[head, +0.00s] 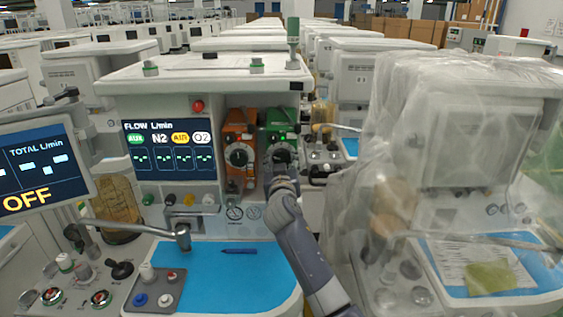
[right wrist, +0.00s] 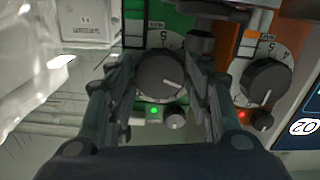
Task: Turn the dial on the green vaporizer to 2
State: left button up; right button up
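The green vaporizer (head: 278,122) hangs on the machine, right of the orange one. Its dark round dial (right wrist: 160,73) shows in the right wrist view, with a short white mark toward its lower right; I cannot tell which number it meets. My right gripper (head: 280,168) is at the front of this dial and hides its lower part in the head view. In the right wrist view, the two fingers of the right gripper (right wrist: 158,80) stand apart on either side of the dial; contact is not clear. My left gripper is out of view.
The orange vaporizer (head: 238,128) is close on the left, its dial (right wrist: 264,82) beside my finger in the wrist view. A blue work surface (head: 215,275) with a pen (head: 239,251) lies below. A plastic-covered machine (head: 465,130) stands at the right.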

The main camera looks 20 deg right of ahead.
jog(key=shift+o, duration=0.8)
jog(key=shift+s+a+f, duration=0.1)
jog(key=shift+s+a, duration=0.1)
jog(key=shift+s, duration=0.4)
jog(key=v, duration=1)
jog(key=shift+s, duration=0.35)
